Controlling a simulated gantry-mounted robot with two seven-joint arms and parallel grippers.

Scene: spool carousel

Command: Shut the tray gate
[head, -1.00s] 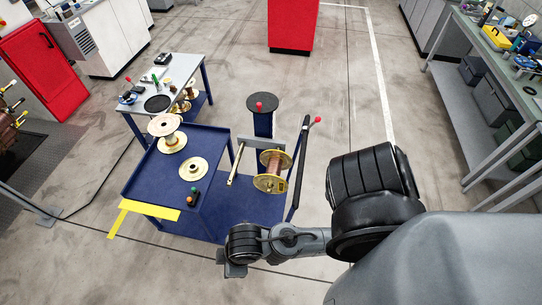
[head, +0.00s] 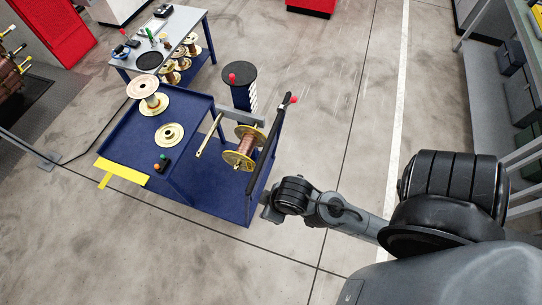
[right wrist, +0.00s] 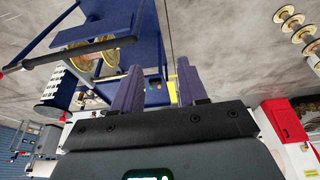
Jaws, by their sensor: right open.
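The blue tray (head: 113,158) stands left of centre in the head view, with spools in it. A dark bar (head: 273,140) with a red knob (head: 293,99) runs along the right side of the blue stand; it may be the gate, but I cannot tell how it is hinged. It also shows in the right wrist view (right wrist: 85,47), beyond my fingers and to the left. My right gripper (right wrist: 157,85) is open and empty, its two fingers apart. In the head view my right gripper (head: 268,209) is close to the bar's near end; contact cannot be told. My left gripper is not in view.
A spool (head: 250,140) hangs between the tray and the bar. A black-topped post (head: 240,74) with a red knob stands behind. A yellow strip (head: 122,172) lies at the tray's near edge. A grey table (head: 185,27) stands behind; the floor right of the stand is clear.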

